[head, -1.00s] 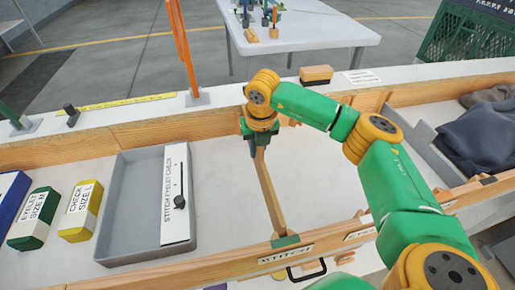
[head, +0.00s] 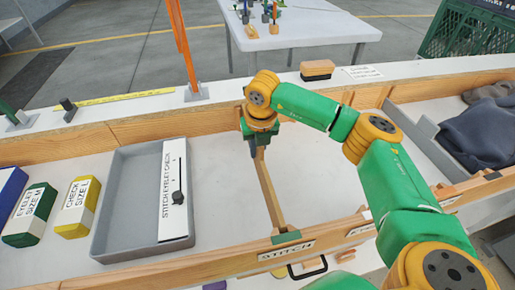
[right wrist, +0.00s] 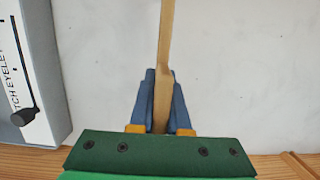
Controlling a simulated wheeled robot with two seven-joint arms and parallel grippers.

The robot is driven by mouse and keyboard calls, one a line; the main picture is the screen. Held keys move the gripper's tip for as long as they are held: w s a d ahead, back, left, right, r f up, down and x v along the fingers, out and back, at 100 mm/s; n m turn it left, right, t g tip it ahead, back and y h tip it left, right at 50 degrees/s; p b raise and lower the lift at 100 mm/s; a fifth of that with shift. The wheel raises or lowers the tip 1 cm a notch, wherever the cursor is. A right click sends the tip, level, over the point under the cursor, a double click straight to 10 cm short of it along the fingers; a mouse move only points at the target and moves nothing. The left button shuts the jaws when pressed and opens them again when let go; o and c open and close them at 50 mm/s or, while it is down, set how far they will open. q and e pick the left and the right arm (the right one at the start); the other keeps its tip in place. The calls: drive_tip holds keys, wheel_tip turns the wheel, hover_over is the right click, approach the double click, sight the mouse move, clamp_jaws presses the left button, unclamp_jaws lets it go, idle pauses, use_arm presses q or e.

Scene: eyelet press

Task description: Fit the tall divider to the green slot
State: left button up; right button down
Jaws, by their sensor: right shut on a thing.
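The tall divider (head: 269,190) is a long, narrow wooden strip. In the head view it runs from my right gripper (head: 254,148) down to the front rail. Its lower end in the picture meets the green slot (head: 286,238), a green piece on the rail above a STITCH label. I cannot tell whether it is seated there. My right gripper is shut on the divider. In the right wrist view the divider (right wrist: 164,35) stands between the blue fingers (right wrist: 161,88) and runs up out of the picture. My left gripper is out of view.
A grey tray (head: 112,215) with a white STITCH EYELET CHECK panel (head: 172,190) lies left of the divider. Yellow (head: 78,207), green (head: 29,216) and blue boxes are further left. A grey bin with dark cloth (head: 478,135) is at right. White floor beside the divider is clear.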

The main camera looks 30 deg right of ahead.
drive_tip(key=shift+f+b, duration=1)
drive_tip(key=shift+f, duration=0.3)
drive_tip(key=c, duration=0.8)
unclamp_jaws()
drive_tip(key=shift+r, duration=0.1)
wheel_tip(320, 180, up, 5)
drive_tip(key=p, duration=0.4)
